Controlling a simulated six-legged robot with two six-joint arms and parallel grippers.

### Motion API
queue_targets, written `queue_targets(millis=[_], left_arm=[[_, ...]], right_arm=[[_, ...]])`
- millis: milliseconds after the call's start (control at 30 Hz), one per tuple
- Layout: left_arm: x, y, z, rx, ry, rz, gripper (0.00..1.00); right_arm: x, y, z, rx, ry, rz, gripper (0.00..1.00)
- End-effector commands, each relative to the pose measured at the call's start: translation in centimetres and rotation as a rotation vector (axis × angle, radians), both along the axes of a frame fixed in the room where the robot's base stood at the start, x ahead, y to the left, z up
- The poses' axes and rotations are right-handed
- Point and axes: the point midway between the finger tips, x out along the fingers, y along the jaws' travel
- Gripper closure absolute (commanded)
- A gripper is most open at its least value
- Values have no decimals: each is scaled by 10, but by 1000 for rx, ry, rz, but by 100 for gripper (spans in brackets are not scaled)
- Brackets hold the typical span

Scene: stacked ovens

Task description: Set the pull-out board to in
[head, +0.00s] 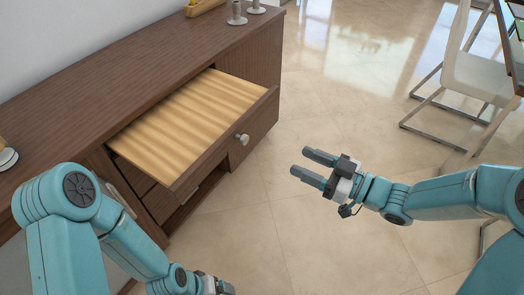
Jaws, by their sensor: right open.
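The pull-out board (190,115) is a light striped wooden surface with a dark brown front edge. It sticks out from the brown cabinet (100,85), and a round metal knob (242,138) sits on its front. My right gripper (306,163) is open and empty, to the right of the knob and apart from it, with its fingers pointing left. My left arm comes in at the lower left, in front of the cabinet. My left gripper (218,288) is mostly cut off by the bottom edge, so its fingers cannot be seen.
Candlestick-like objects (237,14) and a wooden tray (203,7) stand on the cabinet's far end. A white chair (474,75) with metal legs is at the upper right. The tiled floor (330,240) between the cabinet and chair is clear.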

Motion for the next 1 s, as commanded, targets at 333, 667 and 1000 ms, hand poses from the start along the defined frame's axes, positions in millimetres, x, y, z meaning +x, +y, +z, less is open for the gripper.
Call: queue_targets(millis=[333,667,1000], left_arm=[[0,0,-37,0,0,0,10],[0,0,-47,0,0,0,10],[0,0,-58,0,0,0,10]], right_arm=[[0,-7,-28,-10,-21,-28,45],[33,38,-28,-9,-22,-24,45],[79,97,-28,-10,-21,-27,45]])
